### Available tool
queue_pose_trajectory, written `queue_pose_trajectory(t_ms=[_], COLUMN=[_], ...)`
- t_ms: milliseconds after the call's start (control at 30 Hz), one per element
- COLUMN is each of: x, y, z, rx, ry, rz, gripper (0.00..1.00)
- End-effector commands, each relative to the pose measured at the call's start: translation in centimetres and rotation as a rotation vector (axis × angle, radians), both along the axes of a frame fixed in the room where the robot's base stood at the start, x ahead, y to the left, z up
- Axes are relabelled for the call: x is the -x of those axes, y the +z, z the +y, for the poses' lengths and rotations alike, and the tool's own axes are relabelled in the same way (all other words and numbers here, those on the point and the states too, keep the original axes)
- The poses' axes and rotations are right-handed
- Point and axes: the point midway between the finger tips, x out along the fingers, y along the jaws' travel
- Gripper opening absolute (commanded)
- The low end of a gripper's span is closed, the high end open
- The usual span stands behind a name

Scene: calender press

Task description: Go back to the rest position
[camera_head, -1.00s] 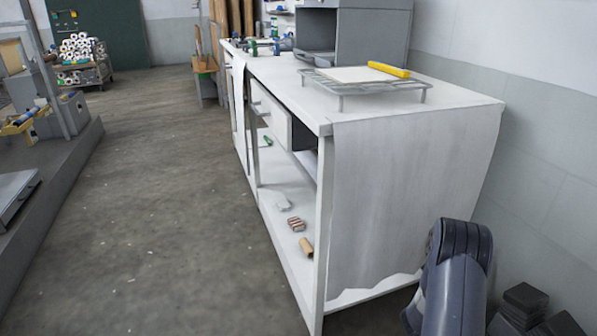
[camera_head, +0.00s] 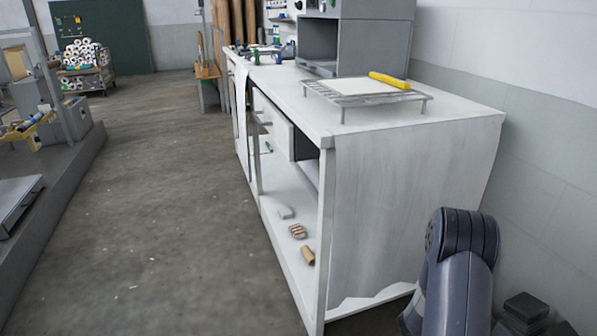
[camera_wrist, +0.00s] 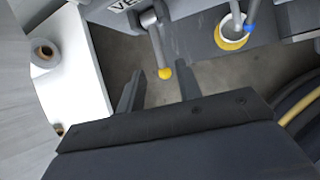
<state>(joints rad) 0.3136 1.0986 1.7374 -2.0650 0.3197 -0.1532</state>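My gripper (camera_wrist: 160,84) shows in the wrist view, with its two dark fingers apart and nothing between them. It is open and empty above a grey floor. In the head view only a dark blue-grey link of my arm (camera_head: 460,265) shows, at the lower right in front of the bench end; the gripper is not visible there. The rest position is not marked by any object in view.
A white workbench (camera_head: 420,130) stands ahead, carrying a wire rack (camera_head: 385,98) with a yellow-handled tool (camera_head: 389,80). A yellow-tipped lever (camera_wrist: 165,73) shows beyond the fingers, with a yellow-rimmed cup (camera_wrist: 232,38) nearby. The floor left of the bench is clear.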

Motion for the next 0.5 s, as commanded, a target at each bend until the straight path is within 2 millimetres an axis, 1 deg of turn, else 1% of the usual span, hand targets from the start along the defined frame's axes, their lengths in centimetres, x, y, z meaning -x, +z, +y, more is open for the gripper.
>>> queue_pose_trajectory(t_ms=[33, 167, 200, 233, 500], x=[0.3, 1.2, 0.9, 0.7, -1.1], y=[1.2, 3.5, 1.9, 1.1, -3.5], z=[0.5, 1.5, 1.0, 0.7, -1.4], rx=[0.000, 0.000, 0.000, 0.000, -0.001], ry=[0.002, 0.003, -0.001, -0.001, -0.001], rz=[-0.001, -0.001, 0.003, 0.003, 0.002], gripper=[0.33, 0.33, 0.33, 0.33, 0.33])
